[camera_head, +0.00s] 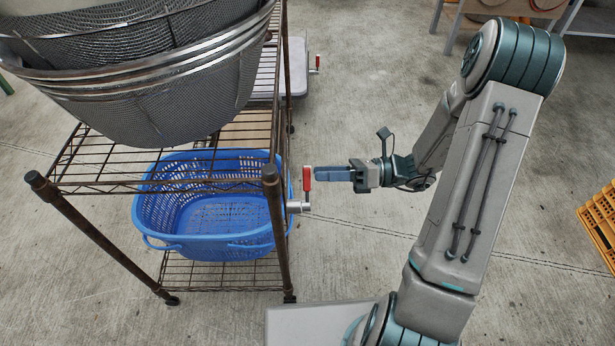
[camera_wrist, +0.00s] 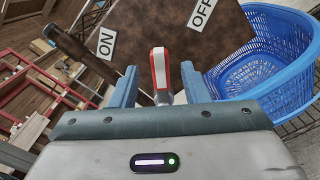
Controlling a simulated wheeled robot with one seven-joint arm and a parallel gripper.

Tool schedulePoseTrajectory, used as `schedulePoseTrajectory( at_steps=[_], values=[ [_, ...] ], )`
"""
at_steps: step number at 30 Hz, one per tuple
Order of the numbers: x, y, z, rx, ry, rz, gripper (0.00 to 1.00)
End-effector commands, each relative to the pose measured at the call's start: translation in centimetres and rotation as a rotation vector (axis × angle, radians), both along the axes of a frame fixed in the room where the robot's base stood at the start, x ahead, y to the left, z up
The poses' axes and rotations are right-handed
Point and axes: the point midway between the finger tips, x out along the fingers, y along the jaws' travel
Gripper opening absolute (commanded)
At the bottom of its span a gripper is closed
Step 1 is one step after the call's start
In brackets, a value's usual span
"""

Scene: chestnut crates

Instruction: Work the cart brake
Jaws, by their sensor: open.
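The brake lever (camera_head: 307,178) has a red grip and a silver pivot, and sits on the side of the near wire cart (camera_head: 275,218). It points up. In the wrist view the red and white lever (camera_wrist: 158,66) stands before a brown plate (camera_wrist: 150,35) with an ON label (camera_wrist: 106,44) on the left and an OFF label (camera_wrist: 202,13) on the right. I cannot tell which label it is set to. My gripper (camera_head: 319,173) is open, right of the lever. In the wrist view its two blue fingers (camera_wrist: 159,80) are on either side of the lever, with gaps visible.
A blue basket (camera_head: 160,226) stands on the cart's lower shelf, and nested metal strainers (camera_head: 165,100) on top. A grey platform (camera_head: 292,68) with another red lever (camera_head: 317,62) is behind. A yellow crate (camera_head: 602,222) lies far right. Floor right of the cart is mostly clear.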

Motion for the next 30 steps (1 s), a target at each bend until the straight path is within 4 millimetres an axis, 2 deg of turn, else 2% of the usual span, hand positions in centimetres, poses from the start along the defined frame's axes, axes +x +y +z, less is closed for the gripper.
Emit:
schedulePoseTrajectory(
  at_steps=[3, 9, 19, 20, 24, 30],
  values=[
    [0.0, 2.1, -0.2, 0.0, -0.001, 0.004, 0.42],
    [0.1, 4.1, -0.1, -0.001, -0.002, 0.002, 0.42],
    [0.1, 4.5, 0.0, -0.001, -0.001, 0.001, 0.42],
    [0.1, 4.5, 0.0, -0.001, -0.001, 0.001, 0.39],
    [0.1, 4.4, 0.0, -0.001, -0.001, 0.001, 0.0],
    [0.2, 4.2, 0.1, 0.0, 0.005, -0.004, 0.0]
  ],
)
